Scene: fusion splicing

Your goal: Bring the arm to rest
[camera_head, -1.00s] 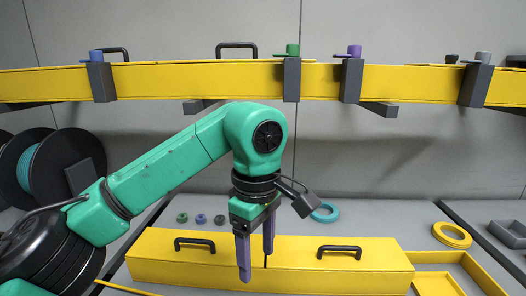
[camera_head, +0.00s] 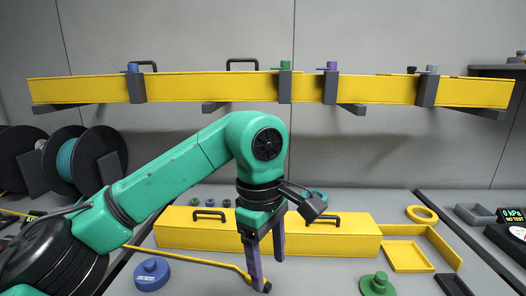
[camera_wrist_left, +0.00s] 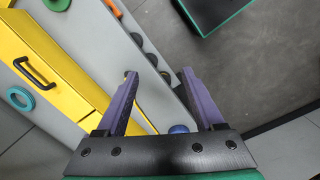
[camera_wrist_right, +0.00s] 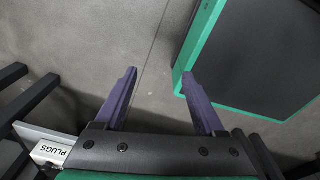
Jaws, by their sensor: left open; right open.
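My left arm (camera_head: 170,180) is green and reaches in from the left in the head view, bent downward at its wrist. My left gripper (camera_head: 268,268) points down with its purple fingers apart and nothing between them. It hangs in front of the yellow box (camera_head: 340,247). In the left wrist view the left gripper (camera_wrist_left: 158,74) is open and empty. My right arm is not visible in the head view. In the right wrist view the right gripper (camera_wrist_right: 160,74) is open and empty above the grey floor.
A yellow beam (camera_head: 210,87) with clamps spans the back wall. Cable reels (camera_head: 85,160) stand at the left.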

